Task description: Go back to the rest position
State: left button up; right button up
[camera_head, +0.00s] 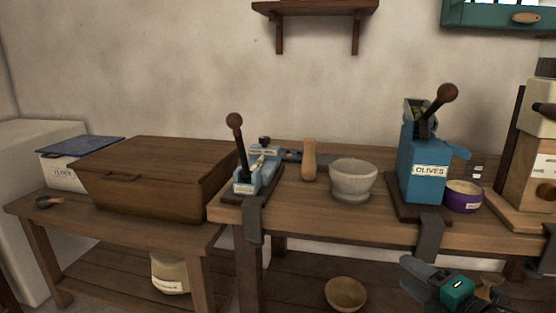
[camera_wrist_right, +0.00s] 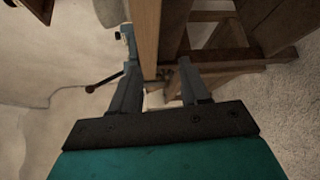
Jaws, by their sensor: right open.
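My right gripper (camera_head: 480,287) shows at the lower right of the head view, in front of the table and below its top. In the right wrist view its two dark fingers (camera_wrist_right: 160,88) stand apart. A table edge and legs show beyond them, and I see nothing held between them. My left gripper is in neither view.
The table (camera_head: 290,215) carries a blue lever press (camera_head: 252,178), a stone mortar (camera_head: 352,181), a blue olives machine (camera_head: 424,165) and a purple bowl (camera_head: 463,199). A wooden chest (camera_head: 150,180) stands left. A wooden bowl (camera_head: 346,293) sits on the lower shelf.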

jog(key=s+a+f+m+g+h, duration=0.2)
jog(key=s+a+f+m, duration=0.4)
jog(key=s+f+m, duration=0.4)
jog(key=s+a+f+m+g+h, duration=0.1)
jog(key=s+a+f+m+g, duration=0.2)
jog(key=s+a+f+m, duration=0.7)
pick_arm(q)
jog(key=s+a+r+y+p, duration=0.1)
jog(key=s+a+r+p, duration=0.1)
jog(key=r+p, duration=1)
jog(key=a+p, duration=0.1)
jog(key=p, duration=0.5)
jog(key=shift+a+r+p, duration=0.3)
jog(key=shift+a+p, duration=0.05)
pick_arm(e)
jog(key=d+r+m, duration=0.1)
jog(key=d+r, duration=0.2)
jog(key=r, duration=0.5)
jog(key=d+r+h, duration=0.1)
jog(key=d+r, duration=0.3)
jog(key=r, duration=0.4)
jog(key=shift+m, duration=0.4)
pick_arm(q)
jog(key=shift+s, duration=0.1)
pick_arm(e)
jog(key=shift+w, duration=0.1)
